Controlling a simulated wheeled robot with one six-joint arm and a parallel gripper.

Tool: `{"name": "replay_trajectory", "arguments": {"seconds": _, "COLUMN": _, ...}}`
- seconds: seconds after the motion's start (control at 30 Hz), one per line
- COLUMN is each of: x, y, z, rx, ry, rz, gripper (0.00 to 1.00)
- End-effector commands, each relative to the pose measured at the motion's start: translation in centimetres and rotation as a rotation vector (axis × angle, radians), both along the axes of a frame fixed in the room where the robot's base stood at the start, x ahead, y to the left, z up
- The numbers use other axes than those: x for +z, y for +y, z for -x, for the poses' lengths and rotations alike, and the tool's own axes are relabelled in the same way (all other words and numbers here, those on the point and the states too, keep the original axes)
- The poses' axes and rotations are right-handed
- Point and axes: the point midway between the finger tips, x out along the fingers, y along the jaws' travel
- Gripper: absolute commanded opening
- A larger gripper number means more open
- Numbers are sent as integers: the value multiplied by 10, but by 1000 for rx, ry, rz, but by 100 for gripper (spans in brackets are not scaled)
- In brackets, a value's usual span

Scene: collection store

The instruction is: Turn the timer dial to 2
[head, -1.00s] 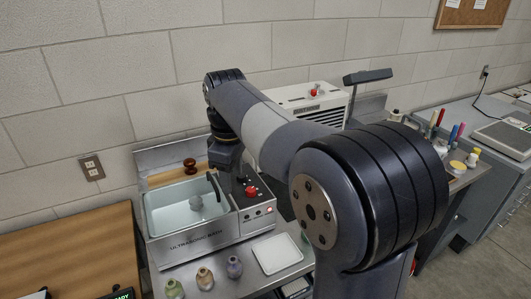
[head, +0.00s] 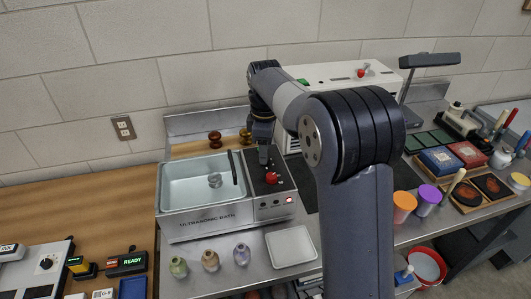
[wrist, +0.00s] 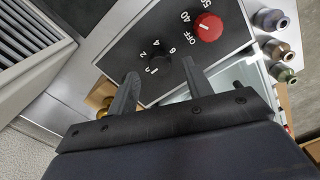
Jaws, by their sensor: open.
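The small black timer dial (wrist: 161,62) sits on the dark control panel (wrist: 135,37), with white numerals 0, 2, 4 and 6 around it in the wrist view. Its pointer is too small to read for certain. My gripper (wrist: 159,72) is open, with one finger on each side of the dial in that view. I cannot tell whether either finger touches it. In the head view my gripper (head: 263,157) points down over the ultrasonic bath's panel, and the dial is hidden behind it.
A larger red knob (wrist: 207,27) marked OFF, 40 and 50 is close to the dial. The bath basin (head: 178,197) is left of the panel. Several small vases (head: 210,260) and a white tray (head: 291,246) stand in front.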

Motion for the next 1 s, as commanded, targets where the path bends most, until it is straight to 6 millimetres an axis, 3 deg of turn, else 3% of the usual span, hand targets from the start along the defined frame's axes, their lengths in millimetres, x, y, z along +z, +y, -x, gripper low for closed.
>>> {"name": "replay_trajectory", "arguments": {"seconds": 0.2, "x": -20, "y": 0, "z": 0, "rx": -1, "ry": 0, "rz": 0, "gripper": 48}}
{"name": "replay_trajectory", "arguments": {"seconds": 0.5, "x": -23, "y": 0, "z": 0, "rx": -1, "ry": 0, "rz": 0, "gripper": 48}}
{"name": "replay_trajectory", "arguments": {"seconds": 1.0, "x": -22, "y": 0, "z": 0, "rx": -1, "ry": 0, "rz": 0, "gripper": 8}}
